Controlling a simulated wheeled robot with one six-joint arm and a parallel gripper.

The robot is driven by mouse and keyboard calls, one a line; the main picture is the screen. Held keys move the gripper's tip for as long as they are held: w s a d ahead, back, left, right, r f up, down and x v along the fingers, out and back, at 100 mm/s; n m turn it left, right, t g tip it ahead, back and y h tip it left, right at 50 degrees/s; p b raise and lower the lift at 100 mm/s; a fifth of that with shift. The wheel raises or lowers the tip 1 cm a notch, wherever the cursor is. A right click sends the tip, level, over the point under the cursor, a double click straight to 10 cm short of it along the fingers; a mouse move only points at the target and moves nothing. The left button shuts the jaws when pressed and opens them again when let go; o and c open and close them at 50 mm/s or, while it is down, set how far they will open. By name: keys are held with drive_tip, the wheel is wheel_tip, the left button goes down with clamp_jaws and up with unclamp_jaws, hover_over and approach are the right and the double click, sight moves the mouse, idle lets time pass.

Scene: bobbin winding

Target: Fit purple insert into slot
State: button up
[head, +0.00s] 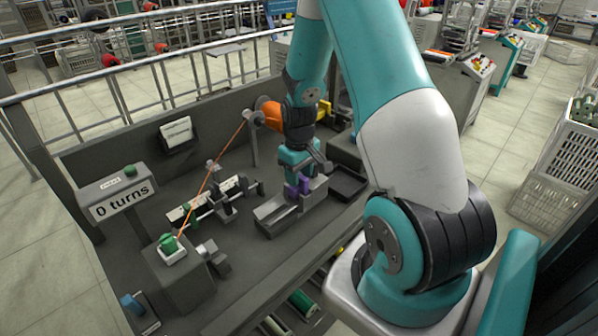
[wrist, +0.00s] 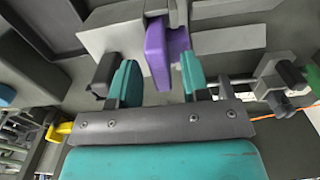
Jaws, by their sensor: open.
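The purple insert (head: 292,191) stands upright at the light grey slotted block (head: 268,217), below my gripper (head: 300,176). In the wrist view the purple insert (wrist: 156,52) shows between the two teal finger pads of my gripper (wrist: 158,80). The jaws are open, with a gap on the left side of the insert and a smaller one on the right. Light grey bars of the block (wrist: 225,42) lie on both sides of the insert. How deep the insert sits in the slot is hidden.
A dark tray (head: 348,184) lies right of the block.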

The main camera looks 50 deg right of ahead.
clamp_jaws()
wheel_tip(320, 180, up, 8)
drive_tip(key=p, duration=0.6)
drive_tip(key=shift+f, duration=0.2)
